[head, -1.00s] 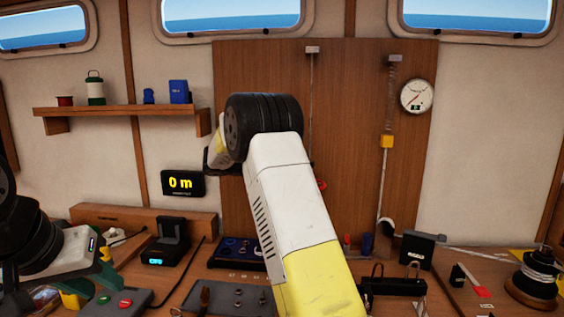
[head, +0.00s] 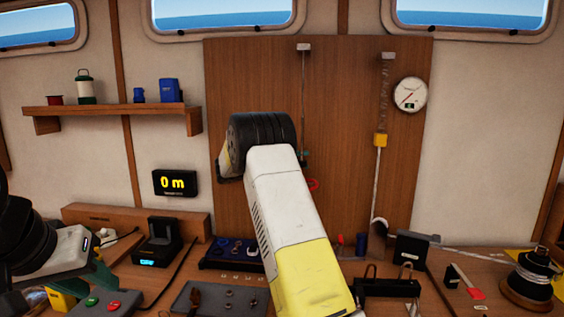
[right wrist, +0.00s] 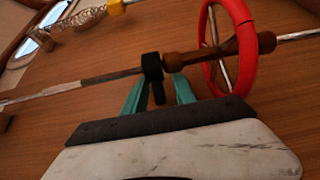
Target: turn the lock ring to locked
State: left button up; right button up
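In the right wrist view, a black collar with a short tab (right wrist: 152,68) sits around a thin rod. I cannot tell for certain that it is the lock ring. A red ring (right wrist: 209,72) with a brown grip across it is to its right; the red ring also shows in the head view (head: 314,184), partly behind my arm. My right gripper (right wrist: 160,88) has its teal fingers on either side of the collar's tab, with gaps showing. In the head view my right arm hides most of that gripper. My left gripper (head: 95,282) is low at the left, partly seen.
A wooden panel (head: 250,80) backs the rod, with a gauge (head: 410,94) and a yellow block (head: 380,140) on a second line. A display (head: 174,183) reads 0 m.

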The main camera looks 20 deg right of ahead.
jog(key=shift+d, duration=0.2)
jog(key=shift+c, duration=0.4)
grip_shut()
jog(key=shift+s+d+m+g, duration=0.15)
jog(key=shift+m+g, duration=0.3)
jog(key=shift+g, duration=0.25)
jog(key=shift+d+m+g, duration=0.1)
jog(key=shift+m+g, duration=0.35)
jog(key=shift+g, duration=0.25)
